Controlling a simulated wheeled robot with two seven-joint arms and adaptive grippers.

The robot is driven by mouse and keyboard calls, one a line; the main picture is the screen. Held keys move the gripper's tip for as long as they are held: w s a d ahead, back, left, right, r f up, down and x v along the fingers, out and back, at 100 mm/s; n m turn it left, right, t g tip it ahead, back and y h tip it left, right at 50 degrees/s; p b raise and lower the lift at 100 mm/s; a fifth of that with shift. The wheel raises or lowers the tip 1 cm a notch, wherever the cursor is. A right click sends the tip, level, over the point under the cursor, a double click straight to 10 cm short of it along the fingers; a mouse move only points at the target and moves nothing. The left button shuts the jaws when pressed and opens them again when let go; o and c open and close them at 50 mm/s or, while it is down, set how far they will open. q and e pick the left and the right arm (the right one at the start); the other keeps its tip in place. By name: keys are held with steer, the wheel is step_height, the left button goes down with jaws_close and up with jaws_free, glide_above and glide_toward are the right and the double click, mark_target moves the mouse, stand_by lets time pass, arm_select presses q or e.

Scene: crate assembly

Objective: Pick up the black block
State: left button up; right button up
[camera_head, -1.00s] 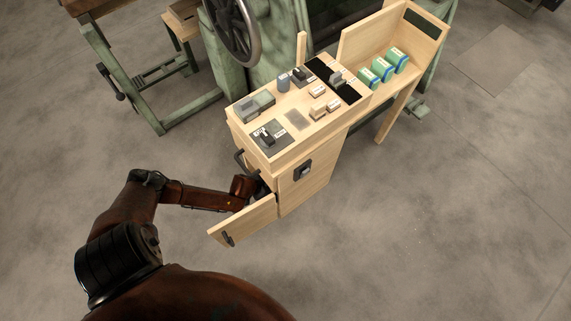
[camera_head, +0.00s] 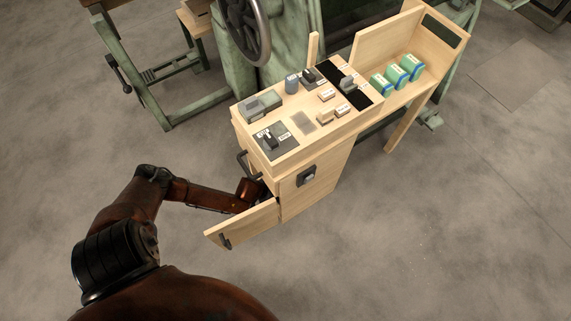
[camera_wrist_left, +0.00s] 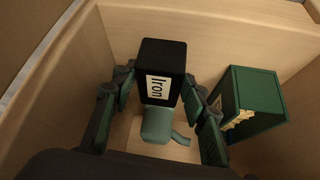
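The black block (camera_wrist_left: 163,58), with a white label reading "Iron", is inside a wooden compartment in the left wrist view. My left gripper (camera_wrist_left: 157,88) has one finger on each side of the block, and its fingers look spread with narrow gaps. Contact is hard to judge. In the head view my left arm reaches into the cabinet (camera_head: 318,189) behind its open door (camera_head: 243,224), which hides the gripper and block. My right gripper is not in view.
A green block (camera_wrist_left: 252,103) stands close to the right finger. A grey-green rounded object (camera_wrist_left: 158,126) with a curved piece lies between the fingers. Wooden compartment walls (camera_wrist_left: 225,30) surround the gripper. Several blue-green boxes (camera_head: 397,75) stand on the cabinet's shelf.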

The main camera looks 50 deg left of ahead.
arm_select(q)
jaws_close()
stand_by(0.4)
steer(key=shift+r, duration=0.1)
